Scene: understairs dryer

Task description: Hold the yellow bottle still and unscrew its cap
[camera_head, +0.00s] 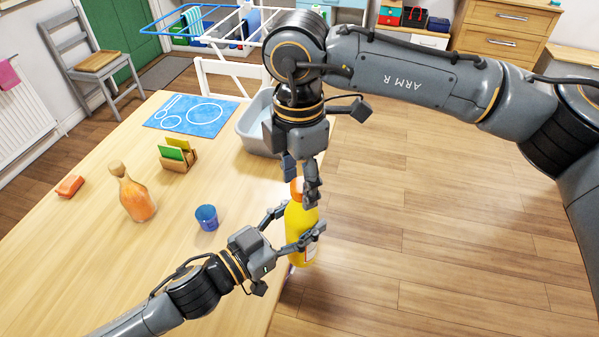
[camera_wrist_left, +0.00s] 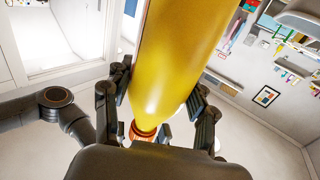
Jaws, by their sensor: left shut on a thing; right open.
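The yellow bottle (camera_head: 301,234) is upright at the table's right edge in the head view; I cannot tell whether it rests on anything. It fills the upper middle of the left wrist view (camera_wrist_left: 182,55). My left gripper (camera_head: 294,228) is shut on the bottle's body, one finger on each side. The orange cap (camera_head: 296,190) is on top of the bottle, partly hidden by my right gripper's finger. My right gripper (camera_head: 299,180) points down from above with its open fingers at either side of the cap. I cannot tell whether they touch it.
On the wooden table (camera_head: 80,240) are a blue cup (camera_head: 207,217), an orange bottle with a cork-like stopper (camera_head: 136,198), a holder with sponges (camera_head: 176,156), an orange block (camera_head: 69,186), a blue mat (camera_head: 190,116) and a grey basin (camera_head: 254,128). Floor to the right is clear.

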